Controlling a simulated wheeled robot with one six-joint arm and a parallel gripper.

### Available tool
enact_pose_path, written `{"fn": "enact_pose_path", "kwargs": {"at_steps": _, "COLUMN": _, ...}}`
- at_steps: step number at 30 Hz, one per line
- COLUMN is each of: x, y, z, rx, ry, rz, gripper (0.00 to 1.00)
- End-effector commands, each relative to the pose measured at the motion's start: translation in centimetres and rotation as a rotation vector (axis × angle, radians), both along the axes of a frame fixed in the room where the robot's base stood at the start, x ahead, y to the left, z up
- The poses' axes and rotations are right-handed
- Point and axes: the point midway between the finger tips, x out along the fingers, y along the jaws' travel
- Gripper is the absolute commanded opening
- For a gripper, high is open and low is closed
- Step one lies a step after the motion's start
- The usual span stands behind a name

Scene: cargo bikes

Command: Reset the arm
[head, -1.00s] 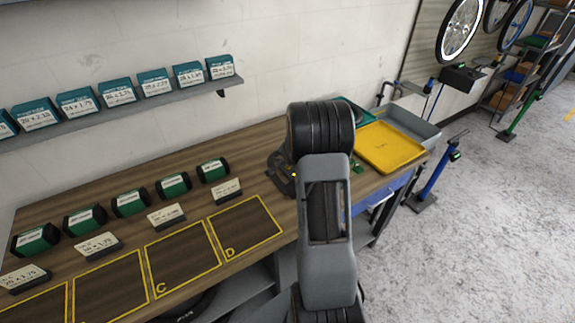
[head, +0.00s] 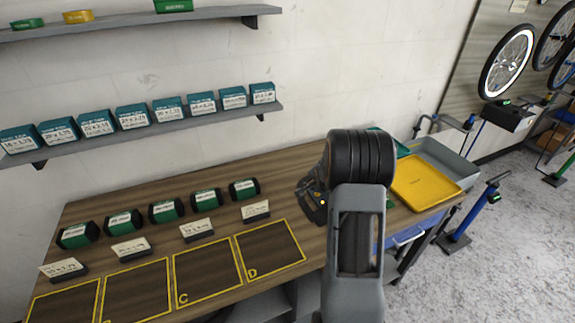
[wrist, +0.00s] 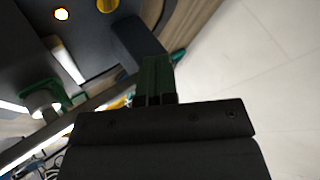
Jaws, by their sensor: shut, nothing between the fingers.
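My arm stands folded over the right part of the wooden workbench (head: 200,178) in the head view. My gripper (wrist: 157,62) shows in the wrist view, its dark green fingers together with nothing between them. In the head view the fingers are hidden; a black part of my wrist shows just left of the arm. Dark parts, probably of my own arm, fill the wrist view's upper left, and the pale wall (wrist: 270,70) lies to the right.
Yellow-framed squares, including D (head: 270,248), lie bare along the bench front. Several green-and-black rolls (head: 166,210) and label cards (head: 197,231) stand behind them. A shelf (head: 140,138) holds teal boxes. A yellow tray (head: 425,180) and grey bin (head: 447,163) sit right. Blue stand (head: 468,220) stands on the floor.

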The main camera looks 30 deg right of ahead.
Motion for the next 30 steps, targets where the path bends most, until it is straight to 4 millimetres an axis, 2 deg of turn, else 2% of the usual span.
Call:
{"fn": "enact_pose_path", "kwargs": {"at_steps": 6, "x": 0.0, "y": 0.0, "z": 0.0, "rx": -0.010, "ry": 0.007, "rz": 0.011, "gripper": 0.00}}
{"fn": "enact_pose_path", "kwargs": {"at_steps": 10, "x": -0.7, "y": 0.2, "z": -0.7, "rx": -0.035, "ry": 0.080, "rz": 0.057, "gripper": 0.00}}
{"fn": "enact_pose_path", "kwargs": {"at_steps": 14, "x": -3.5, "y": 1.3, "z": -3.1, "rx": -0.036, "ry": 0.258, "rz": 0.141, "gripper": 0.00}}
{"fn": "enact_pose_path", "kwargs": {"at_steps": 16, "x": -5.8, "y": 2.6, "z": -3.1, "rx": -0.032, "ry": 0.372, "rz": 0.212, "gripper": 0.00}}
{"fn": "enact_pose_path", "kwargs": {"at_steps": 23, "x": -11.5, "y": 9.5, "z": 1.7, "rx": -0.057, "ry": 0.610, "rz": 0.511, "gripper": 0.00}}
{"fn": "enact_pose_path", "kwargs": {"at_steps": 30, "x": -18.1, "y": 18.1, "z": 8.7, "rx": -0.128, "ry": 0.701, "rz": 0.848, "gripper": 0.00}}
